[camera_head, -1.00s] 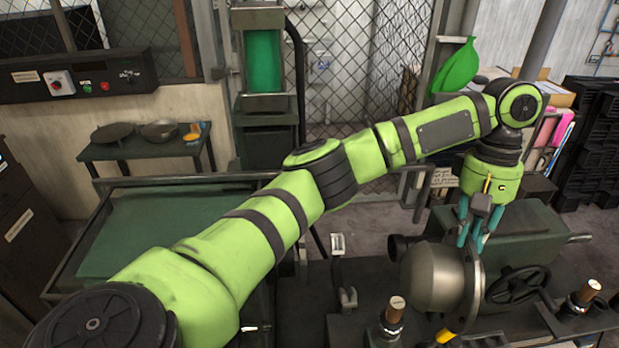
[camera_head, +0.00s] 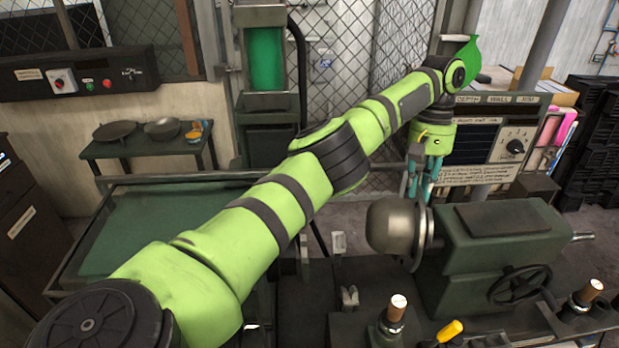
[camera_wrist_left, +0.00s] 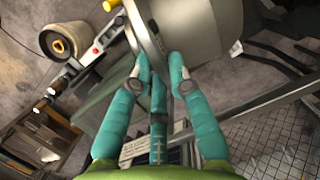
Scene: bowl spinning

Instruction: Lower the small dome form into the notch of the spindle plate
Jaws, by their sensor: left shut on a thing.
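The dome form (camera_head: 390,228) is a grey metal dome with its rounded side facing left and a wide, thin rim at its right. My left gripper (camera_head: 418,192) comes down from above, its teal fingers shut on the rim's upper part. In the left wrist view the gripper (camera_wrist_left: 160,66) has its fingertips at the rim, with the dome (camera_wrist_left: 205,28) filling the top. The dome hangs in front of the left end of a green machine body (camera_head: 495,245). I cannot make out the spindle plate or its notch; the dome may hide them. My right gripper is not in view.
A side table (camera_head: 147,148) holds pans at the back left. The green-topped bench (camera_head: 150,230) is clear.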

